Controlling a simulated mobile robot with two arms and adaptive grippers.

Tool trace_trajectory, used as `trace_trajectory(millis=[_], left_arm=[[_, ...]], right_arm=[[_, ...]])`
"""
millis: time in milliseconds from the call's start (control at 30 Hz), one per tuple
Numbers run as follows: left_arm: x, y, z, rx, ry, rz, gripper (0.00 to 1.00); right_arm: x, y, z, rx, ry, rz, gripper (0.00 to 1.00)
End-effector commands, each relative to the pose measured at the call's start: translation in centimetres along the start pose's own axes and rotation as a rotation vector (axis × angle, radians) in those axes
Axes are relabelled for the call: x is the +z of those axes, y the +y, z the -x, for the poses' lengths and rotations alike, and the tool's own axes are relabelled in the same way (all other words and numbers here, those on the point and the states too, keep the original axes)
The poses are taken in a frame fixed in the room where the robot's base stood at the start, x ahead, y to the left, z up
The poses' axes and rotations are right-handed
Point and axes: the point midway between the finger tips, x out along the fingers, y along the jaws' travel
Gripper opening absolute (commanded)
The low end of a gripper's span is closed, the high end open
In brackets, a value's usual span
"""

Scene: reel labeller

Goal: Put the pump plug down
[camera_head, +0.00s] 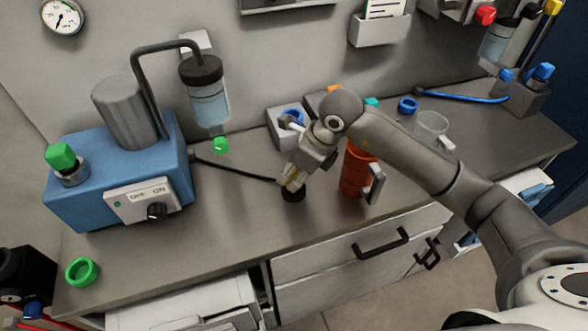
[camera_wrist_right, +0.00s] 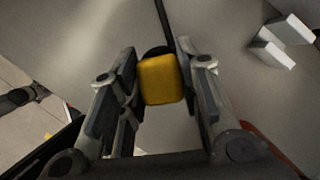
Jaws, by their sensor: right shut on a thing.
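My right gripper (camera_head: 293,181) reaches down over the middle of the grey counter (camera_head: 235,235). It is shut on the pump plug, whose yellow body (camera_wrist_right: 160,80) sits between the fingers in the wrist view. In the head view the plug's dark end (camera_head: 293,195) shows below the fingertips, at or very near the counter top; I cannot tell if it touches. A black cable (camera_head: 235,170) runs from the plug to the blue pump unit (camera_head: 120,180) on the left. My left gripper is not in view.
An orange mug (camera_head: 354,172) stands close to the right of my right gripper. Behind it is a grey block with a blue ring (camera_head: 291,114). A clear mug (camera_head: 430,128) stands farther right. A green ring (camera_head: 82,271) lies at front left.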

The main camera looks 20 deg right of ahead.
Motion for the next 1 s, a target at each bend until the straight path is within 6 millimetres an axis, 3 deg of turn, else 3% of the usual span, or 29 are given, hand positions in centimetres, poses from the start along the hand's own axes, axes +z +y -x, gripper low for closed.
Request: trace_trajectory(millis=[333,367,500,833,1000], left_arm=[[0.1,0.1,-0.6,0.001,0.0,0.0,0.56],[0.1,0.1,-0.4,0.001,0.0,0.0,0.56],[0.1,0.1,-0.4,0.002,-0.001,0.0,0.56],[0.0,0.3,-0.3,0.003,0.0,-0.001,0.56],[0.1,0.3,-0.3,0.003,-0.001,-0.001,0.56]], right_arm=[[-0.2,0.0,-0.5,-0.001,-0.001,0.0,0.03],[-0.1,0.0,-0.3,-0.001,-0.001,0.0,0.35],[-0.1,0.0,-0.3,0.0,-0.001,0.0,0.53],[0.0,0.0,-0.1,-0.001,-0.001,0.0,0.53],[0.1,-0.1,1.2,-0.005,-0.005,0.0,0.53]])
